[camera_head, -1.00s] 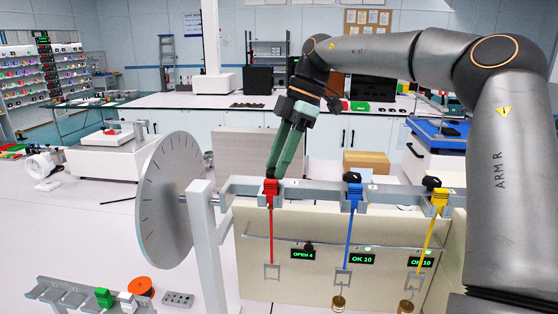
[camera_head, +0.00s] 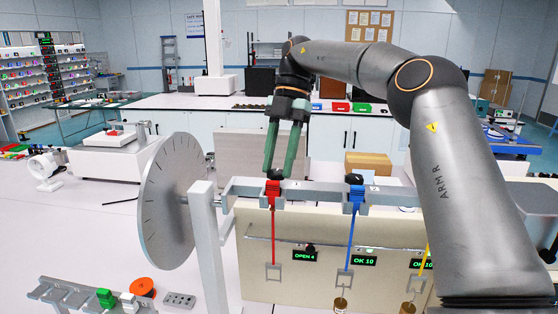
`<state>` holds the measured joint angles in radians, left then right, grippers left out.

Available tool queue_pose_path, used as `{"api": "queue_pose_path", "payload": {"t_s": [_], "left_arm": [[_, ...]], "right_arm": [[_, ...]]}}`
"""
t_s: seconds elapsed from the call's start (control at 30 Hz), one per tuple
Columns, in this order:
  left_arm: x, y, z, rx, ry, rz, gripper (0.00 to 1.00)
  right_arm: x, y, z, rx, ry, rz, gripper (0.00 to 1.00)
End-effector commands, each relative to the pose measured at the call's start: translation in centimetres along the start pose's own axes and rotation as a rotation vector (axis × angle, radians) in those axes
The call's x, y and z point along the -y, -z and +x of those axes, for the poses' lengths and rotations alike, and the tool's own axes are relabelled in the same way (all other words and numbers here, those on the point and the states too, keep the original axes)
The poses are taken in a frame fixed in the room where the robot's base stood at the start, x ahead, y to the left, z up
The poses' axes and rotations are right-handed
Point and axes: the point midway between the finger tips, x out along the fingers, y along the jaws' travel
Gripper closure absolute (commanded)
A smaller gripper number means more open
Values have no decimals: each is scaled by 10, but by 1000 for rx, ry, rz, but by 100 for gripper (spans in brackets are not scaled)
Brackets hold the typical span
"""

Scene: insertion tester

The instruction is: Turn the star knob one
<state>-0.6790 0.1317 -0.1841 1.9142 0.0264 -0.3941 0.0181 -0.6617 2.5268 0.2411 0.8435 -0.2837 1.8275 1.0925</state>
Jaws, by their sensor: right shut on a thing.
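My right gripper (camera_head: 275,172) comes down from above with its two green fingers on either side of the small black star knob (camera_head: 274,175) on top of the red clamp (camera_head: 273,192). It is shut on that knob, and the fingertips hide part of it. The red clamp hangs on the grey rail (camera_head: 315,189), with a red strip running down from it. The display (camera_head: 304,255) beside that strip reads "OPEN 4". A second black knob (camera_head: 354,178) tops the blue clamp (camera_head: 356,196), whose display (camera_head: 364,261) reads "OK 10". My left gripper is not in view.
A large grey dial disc (camera_head: 172,203) and a white post (camera_head: 207,245) stand just left of the red clamp. My right arm covers the yellow clamp; its yellow strip (camera_head: 426,250) partly shows. A small rack (camera_head: 75,294) and an orange disc (camera_head: 142,287) lie front left.

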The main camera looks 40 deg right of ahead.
Motion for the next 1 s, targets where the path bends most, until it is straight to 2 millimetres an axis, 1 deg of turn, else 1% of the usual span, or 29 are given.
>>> {"api": "queue_pose_path", "payload": {"t_s": [0.5, 0.53, 0.6, 0.63, 0.87, 1.0], "left_arm": [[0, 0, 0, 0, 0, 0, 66], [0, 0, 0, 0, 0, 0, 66], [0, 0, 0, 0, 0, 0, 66], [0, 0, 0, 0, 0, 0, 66], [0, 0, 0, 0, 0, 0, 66], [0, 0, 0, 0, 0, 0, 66]], "right_arm": [[-1, 1, -2, 3, 1, -18, 100], [-1, 1, -2, 3, 0, -18, 55], [-1, 1, -2, 2, 1, -17, 47], [-1, 1, -2, 2, 1, -17, 46], [0, 0, -1, 1, 4, -16, 46], [-1, 3, -7, 3, 3, -16, 46]]}}
